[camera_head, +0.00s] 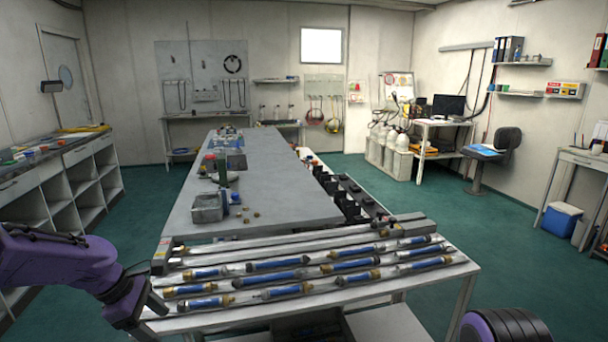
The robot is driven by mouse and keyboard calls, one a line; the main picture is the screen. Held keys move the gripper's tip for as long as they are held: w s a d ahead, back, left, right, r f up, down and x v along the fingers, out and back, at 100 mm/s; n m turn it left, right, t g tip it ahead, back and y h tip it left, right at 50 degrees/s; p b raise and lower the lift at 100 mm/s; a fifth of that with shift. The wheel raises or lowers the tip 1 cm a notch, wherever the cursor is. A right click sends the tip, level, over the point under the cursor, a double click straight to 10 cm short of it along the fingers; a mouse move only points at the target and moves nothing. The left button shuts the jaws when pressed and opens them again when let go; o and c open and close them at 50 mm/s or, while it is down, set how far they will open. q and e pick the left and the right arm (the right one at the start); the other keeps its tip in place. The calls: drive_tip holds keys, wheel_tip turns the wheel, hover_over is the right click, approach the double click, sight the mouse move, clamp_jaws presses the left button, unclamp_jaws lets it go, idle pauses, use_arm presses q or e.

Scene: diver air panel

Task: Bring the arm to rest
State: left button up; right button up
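My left arm comes in from the left, purple and dark grey. Its gripper (152,303) hangs at the left end of the near bench, pointing down. Only a small part of its fingers shows, so I cannot tell whether it is open or shut. I see nothing clearly held in it. A purple and black rounded part of my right arm shows at the bottom right corner. The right gripper is out of view.
The near bench (460,268) carries rows of blue and metal tube assemblies (275,277). Behind it, a long grey table (262,190) holds a grey bin (207,207) and small parts. Shelving (95,185) stands left. Green floor (440,210) is open at right.

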use_arm(q)
drive_tip(key=w+a+f+m+t+y, duration=0.3)
drive_tip(key=a+f+m+t+y, duration=0.15)
drive_tip(key=f, duration=0.35)
drive_tip(key=s+d+f+m+y, duration=0.1)
drive_tip(key=s+f+m+y, duration=0.25)
drive_tip(key=s+f, duration=0.45)
drive_tip(key=s+d+f+m+g, duration=0.1)
drive_tip(key=s+f, duration=0.3)
drive_tip(key=s, duration=0.4)
drive_tip(key=s+d+f+m+g, duration=0.1)
drive_tip(key=s+d+f+m, duration=0.1)
drive_tip(key=s+f, duration=0.3)
drive_tip(key=s+d+f+m+g, duration=0.1)
drive_tip(key=s+f, duration=0.3)
drive_tip(key=s, duration=0.9)
drive_tip(key=shift+d+f+m, duration=0.25)
drive_tip(key=shift+d+m, duration=0.25)
drive_tip(key=shift+d, duration=0.15)
